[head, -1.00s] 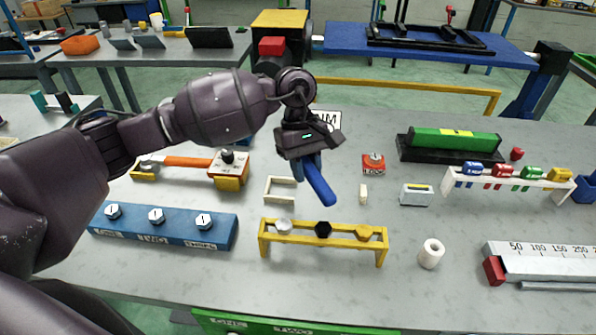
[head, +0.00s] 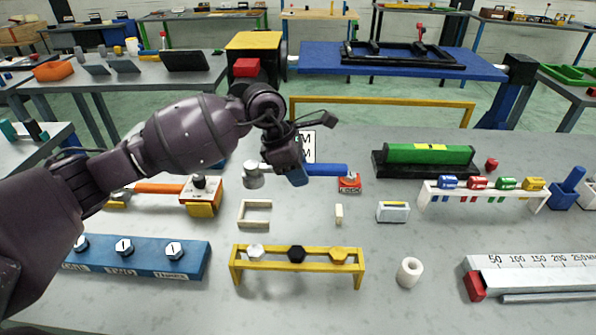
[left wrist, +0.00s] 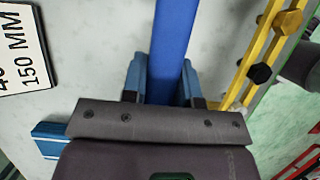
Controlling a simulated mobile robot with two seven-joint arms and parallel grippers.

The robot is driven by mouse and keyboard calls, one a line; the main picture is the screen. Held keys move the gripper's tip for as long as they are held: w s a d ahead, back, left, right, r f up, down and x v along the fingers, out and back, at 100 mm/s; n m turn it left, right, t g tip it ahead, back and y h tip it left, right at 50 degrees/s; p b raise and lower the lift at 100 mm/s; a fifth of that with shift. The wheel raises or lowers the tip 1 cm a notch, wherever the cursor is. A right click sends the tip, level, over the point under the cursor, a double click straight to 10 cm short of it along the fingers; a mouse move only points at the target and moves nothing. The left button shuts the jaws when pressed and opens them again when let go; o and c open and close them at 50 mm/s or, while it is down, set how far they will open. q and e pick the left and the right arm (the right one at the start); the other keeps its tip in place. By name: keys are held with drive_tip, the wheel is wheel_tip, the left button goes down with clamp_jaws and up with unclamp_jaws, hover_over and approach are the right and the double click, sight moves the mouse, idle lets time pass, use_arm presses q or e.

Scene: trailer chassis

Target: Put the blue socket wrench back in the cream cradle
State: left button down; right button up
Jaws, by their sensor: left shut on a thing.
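The blue socket wrench (head: 328,169) is held level above the table in the head view, its blue handle reaching right and its grey socket head (head: 252,174) to the left. My left gripper (head: 298,175) is shut on the blue handle. In the left wrist view the blue bar (left wrist: 174,30) runs between the fingers (left wrist: 165,80). My right gripper is not in view.
A yellow stand with bolt heads (head: 298,262) stands in front of the cream frame. A blue block with bolts (head: 140,262) is at left, an orange-handled tool (head: 160,188) behind it. A red block (head: 348,184) and small cream block (head: 339,214) sit right of the frame.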

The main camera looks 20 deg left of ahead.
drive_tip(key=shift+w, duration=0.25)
use_arm(q)
drive_tip(key=shift+f+b, duration=0.35)
drive_tip(key=shift+f, duration=0.2)
drive_tip(key=shift+f+b, duration=1.15)
drive_tip(key=shift+f, duration=1.45)
drive_tip(key=shift+f+b, duration=0.4)
drive_tip(key=shift+f, duration=0.9)
drive_tip(key=shift+f+b, duration=0.4)
drive_tip(key=shift+f, duration=0.3)
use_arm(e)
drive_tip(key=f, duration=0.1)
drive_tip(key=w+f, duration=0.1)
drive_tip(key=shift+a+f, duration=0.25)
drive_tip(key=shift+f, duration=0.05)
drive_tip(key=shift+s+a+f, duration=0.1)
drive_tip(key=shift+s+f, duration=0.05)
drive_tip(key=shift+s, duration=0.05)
